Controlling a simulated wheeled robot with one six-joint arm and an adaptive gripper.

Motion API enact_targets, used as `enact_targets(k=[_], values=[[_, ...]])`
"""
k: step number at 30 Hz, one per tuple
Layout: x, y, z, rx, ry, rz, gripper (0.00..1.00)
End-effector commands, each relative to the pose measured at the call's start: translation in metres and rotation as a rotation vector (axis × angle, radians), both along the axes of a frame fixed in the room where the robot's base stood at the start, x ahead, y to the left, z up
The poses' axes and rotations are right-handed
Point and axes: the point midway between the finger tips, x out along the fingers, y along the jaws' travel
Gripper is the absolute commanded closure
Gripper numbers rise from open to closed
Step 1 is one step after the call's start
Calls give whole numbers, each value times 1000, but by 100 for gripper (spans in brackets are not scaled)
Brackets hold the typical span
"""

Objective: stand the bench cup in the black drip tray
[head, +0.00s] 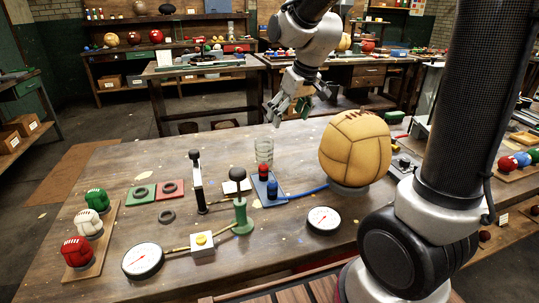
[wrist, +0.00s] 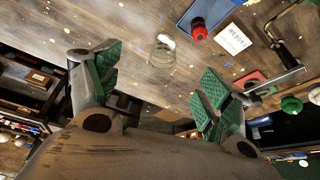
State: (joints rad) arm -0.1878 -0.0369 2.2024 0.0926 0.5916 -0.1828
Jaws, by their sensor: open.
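I cannot pick out the black drip tray for certain; a low dark item (head: 403,163) sits right of the big ball, partly hidden by my arm.
A large tan leather ball (head: 355,148) stands right of the cup. Two gauges (head: 142,260) and a rack of small balls (head: 95,245) lie nearer.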

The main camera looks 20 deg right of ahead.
Motion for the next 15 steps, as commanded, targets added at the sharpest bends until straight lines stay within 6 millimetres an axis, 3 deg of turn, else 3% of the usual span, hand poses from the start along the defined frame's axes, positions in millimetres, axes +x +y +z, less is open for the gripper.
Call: enact_targets(k=[3,6,15], values=[[40,26,-32,-3,3,50,21],[58,39,-49,-5,-2,77,21],[75,49,-80,-6,-4,88,21]])
